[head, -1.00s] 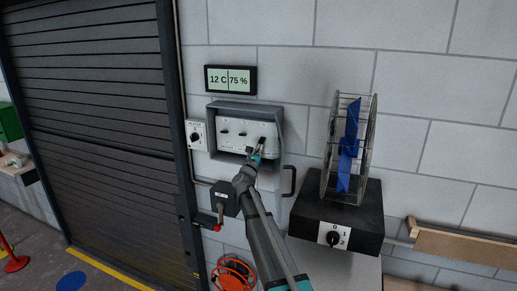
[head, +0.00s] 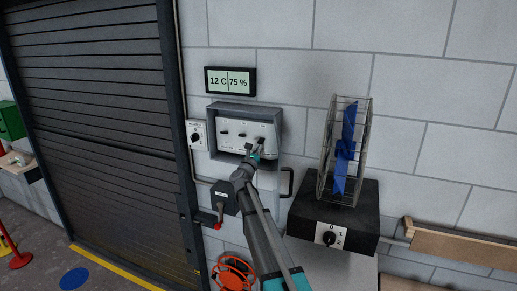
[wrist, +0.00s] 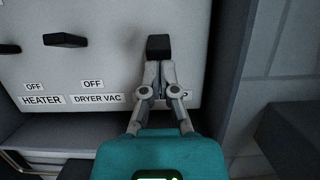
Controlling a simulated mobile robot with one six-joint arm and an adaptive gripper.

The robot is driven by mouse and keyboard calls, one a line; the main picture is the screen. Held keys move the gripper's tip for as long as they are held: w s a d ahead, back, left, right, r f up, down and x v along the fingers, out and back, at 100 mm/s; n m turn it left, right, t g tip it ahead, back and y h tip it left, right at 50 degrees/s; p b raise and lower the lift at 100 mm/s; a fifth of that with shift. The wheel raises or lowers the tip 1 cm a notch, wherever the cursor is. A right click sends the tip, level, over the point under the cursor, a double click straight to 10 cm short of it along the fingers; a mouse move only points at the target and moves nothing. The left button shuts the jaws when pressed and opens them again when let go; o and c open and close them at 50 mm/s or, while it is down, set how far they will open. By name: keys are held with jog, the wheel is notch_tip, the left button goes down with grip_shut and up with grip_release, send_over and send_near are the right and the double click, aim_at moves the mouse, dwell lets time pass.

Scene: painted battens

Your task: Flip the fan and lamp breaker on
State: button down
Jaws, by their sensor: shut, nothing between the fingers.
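The grey breaker box (head: 210,143) hangs open on the block wall, with a white panel and a row of black levers. In the wrist view the right-hand black lever (wrist: 159,46) stands just beyond my fingertips. Its label is mostly hidden behind my fingers; only a last letter "P" shows. My gripper (wrist: 158,70) is shut and empty, with its tips just under or against that lever; contact is unclear. My gripper (head: 257,150) also shows at the panel's lower right in the head view. I cannot tell whether the lever is on or off.
The dryer vac lever (wrist: 66,40) and a further lever sit left of my fingers, above "OFF" labels. The box's side wall (wrist: 232,65) is close on the right. A caged blue fan (head: 345,150) stands on a black box (head: 360,220) to the right.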

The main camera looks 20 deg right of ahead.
jog(key=shift+a+r+p, duration=0.15)
jog(key=shift+r+p, duration=0.1)
jog(key=shift+p, duration=0.1)
jog(key=shift+s+r, duration=0.1)
jog(key=shift+r, duration=0.05)
jog(key=shift+r+p, duration=0.45)
jog(key=shift+p, duration=0.15)
jog(key=shift+s+f, duration=0.1)
jog(key=shift+a, duration=0.1)
jog(key=shift+f, duration=0.15)
jog(key=b+v, duration=0.3)
jog(key=v, duration=0.8)
jog(key=shift+s+a+r, duration=0.25)
